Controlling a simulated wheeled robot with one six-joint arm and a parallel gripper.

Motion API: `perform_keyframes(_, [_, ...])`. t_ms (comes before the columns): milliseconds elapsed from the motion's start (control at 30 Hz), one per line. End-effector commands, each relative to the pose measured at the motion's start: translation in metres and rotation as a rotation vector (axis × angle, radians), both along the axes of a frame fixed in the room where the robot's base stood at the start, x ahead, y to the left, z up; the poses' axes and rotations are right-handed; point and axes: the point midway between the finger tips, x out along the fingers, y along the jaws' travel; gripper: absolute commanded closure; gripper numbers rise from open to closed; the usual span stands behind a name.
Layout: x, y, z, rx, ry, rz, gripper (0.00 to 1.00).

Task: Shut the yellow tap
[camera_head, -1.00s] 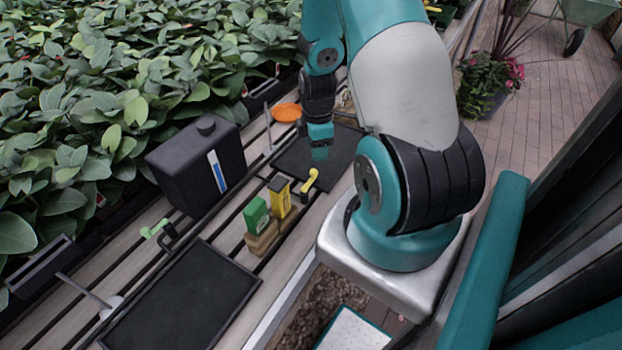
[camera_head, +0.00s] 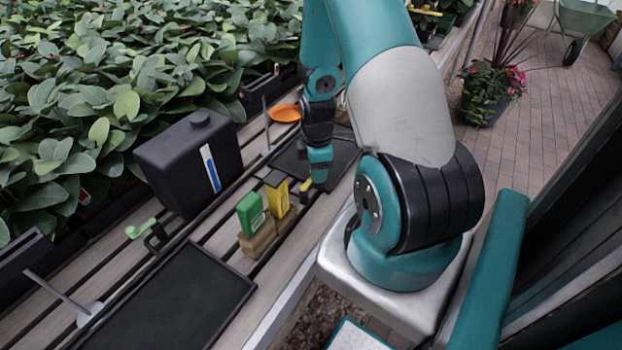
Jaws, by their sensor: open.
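The yellow tap (camera_head: 306,185) shows only as a small yellow piece at the lower left of my gripper's tip; the rest is hidden behind the gripper. My gripper (camera_head: 319,177) points down over the tap, just right of the yellow box. It is open, with nothing seen held in it. I cannot tell whether its fingers touch the tap or stand around it. A green tap (camera_head: 141,228) stands further left, in front of the black tank.
A black tank (camera_head: 188,160) with a level strip stands behind a green box (camera_head: 250,212) and a yellow box (camera_head: 277,198). An empty black tray (camera_head: 175,305) lies at front left, another (camera_head: 342,150) beyond my gripper. An orange dish (camera_head: 285,113) lies behind.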

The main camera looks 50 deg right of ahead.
Motion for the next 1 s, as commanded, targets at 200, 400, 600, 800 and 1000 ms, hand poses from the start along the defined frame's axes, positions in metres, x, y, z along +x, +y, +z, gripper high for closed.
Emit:
perform_keyframes(200, [0.000,0.000,0.000,0.000,0.000,0.000,0.55])
perform_keyframes(400, [0.000,0.000,0.000,0.000,0.000,0.000,0.55])
perform_keyframes(600, [-0.006,0.006,0.000,0.000,0.000,0.000,0.55])
perform_keyframes(800, [-0.014,0.013,0.000,0.001,0.002,0.000,0.55])
perform_keyframes(1000, [-0.022,0.020,0.000,0.004,0.002,0.002,0.55])
